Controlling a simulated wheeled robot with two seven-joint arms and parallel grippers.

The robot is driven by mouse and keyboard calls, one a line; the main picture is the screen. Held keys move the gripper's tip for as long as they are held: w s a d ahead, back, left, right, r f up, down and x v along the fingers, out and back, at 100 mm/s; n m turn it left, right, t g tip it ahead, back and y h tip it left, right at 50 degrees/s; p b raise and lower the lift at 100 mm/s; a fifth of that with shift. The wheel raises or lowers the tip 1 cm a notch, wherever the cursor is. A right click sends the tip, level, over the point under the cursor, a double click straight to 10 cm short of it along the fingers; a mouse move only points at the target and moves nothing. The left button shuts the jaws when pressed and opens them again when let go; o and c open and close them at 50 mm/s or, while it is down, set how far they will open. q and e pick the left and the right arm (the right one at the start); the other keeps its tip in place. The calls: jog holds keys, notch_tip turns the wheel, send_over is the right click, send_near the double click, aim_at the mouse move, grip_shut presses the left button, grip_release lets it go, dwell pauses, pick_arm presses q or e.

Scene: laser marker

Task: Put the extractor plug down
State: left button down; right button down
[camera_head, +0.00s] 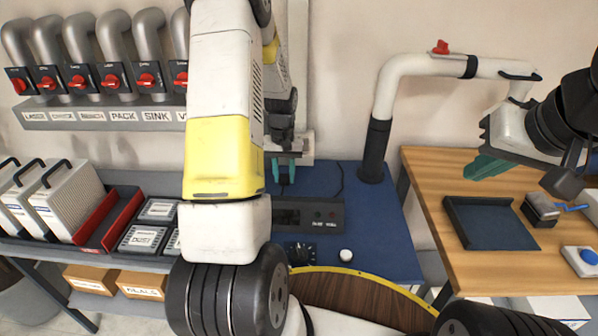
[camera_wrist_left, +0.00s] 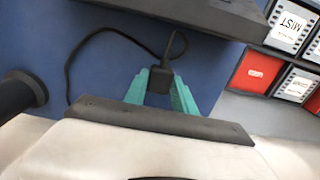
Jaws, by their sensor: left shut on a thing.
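The extractor plug (camera_wrist_left: 163,80) is a small black block with a black cord. In the left wrist view it sits between the teal fingers of my left gripper (camera_wrist_left: 160,86), which is shut on it. In the head view my left gripper (camera_head: 284,168) is over the back of the blue bench top, behind the black control box, and the plug is small and dark there. I cannot tell whether the plug touches the surface. My right gripper (camera_head: 487,168) is at the right, above the wooden table; its teal fingers show from the side and their gap is unclear.
The black control box (camera_head: 310,216) stands on the blue bench (camera_head: 378,228). A white extraction arm with a black base (camera_head: 375,150) rises at its right. A dark tray (camera_head: 490,224) lies on the wooden table (camera_head: 425,165). Labelled boxes and filters fill the left shelf.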

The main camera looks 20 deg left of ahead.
aim_at(285, 185)
pick_arm(q)
jog(key=shift+f, duration=2.2)
jog(key=shift+f, duration=0.6)
jog(key=c, duration=1)
grip_release()
jog(key=shift+c, duration=0.2)
